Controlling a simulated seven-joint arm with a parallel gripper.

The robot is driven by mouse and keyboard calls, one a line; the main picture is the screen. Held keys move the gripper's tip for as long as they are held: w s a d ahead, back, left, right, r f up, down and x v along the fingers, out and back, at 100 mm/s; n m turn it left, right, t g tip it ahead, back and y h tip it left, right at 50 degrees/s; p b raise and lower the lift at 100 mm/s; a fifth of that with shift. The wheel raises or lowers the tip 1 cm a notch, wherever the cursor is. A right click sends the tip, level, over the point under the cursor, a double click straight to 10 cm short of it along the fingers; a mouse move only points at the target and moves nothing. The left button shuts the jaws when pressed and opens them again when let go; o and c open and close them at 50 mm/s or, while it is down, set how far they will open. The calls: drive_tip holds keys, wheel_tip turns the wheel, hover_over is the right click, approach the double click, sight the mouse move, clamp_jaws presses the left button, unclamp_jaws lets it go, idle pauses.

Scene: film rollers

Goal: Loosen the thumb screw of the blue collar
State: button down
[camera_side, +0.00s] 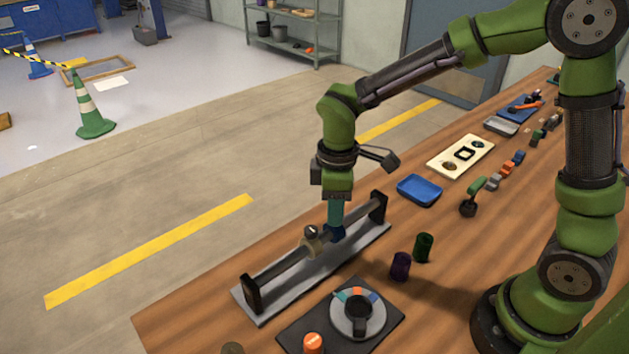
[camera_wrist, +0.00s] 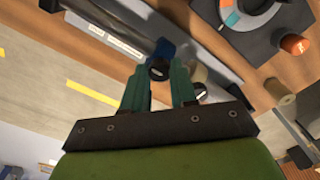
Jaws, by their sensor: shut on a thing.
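The blue collar (camera_side: 336,233) sits around a dark roller shaft (camera_side: 283,266), right of its middle in the side view. It also shows in the wrist view (camera_wrist: 165,48). Its black thumb screw (camera_wrist: 158,71) lies between my fingertips. My gripper (camera_side: 335,224) points straight down onto the top of the collar; its teal fingers (camera_wrist: 159,84) are shut on the thumb screw. The fingers hide the screw in the side view. A beige collar (camera_side: 312,246) with its own dark screw (camera_side: 311,231) sits close by on the same shaft, to the left.
Black end supports (camera_side: 252,293) hold the shaft over a grey base plate (camera_side: 345,256). A dark mat (camera_side: 293,333) with a round dial stands in front. Purple (camera_side: 400,266) and green (camera_side: 424,247) cylinders and a blue tray (camera_side: 419,189) stand to the right.

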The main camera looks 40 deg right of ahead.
drive_tip(key=shift+n, duration=0.3)
drive_tip(key=c, duration=0.9)
unclamp_jaws()
wheel_tip(320, 180, up, 17)
drive_tip(key=shift+f, duration=0.1)
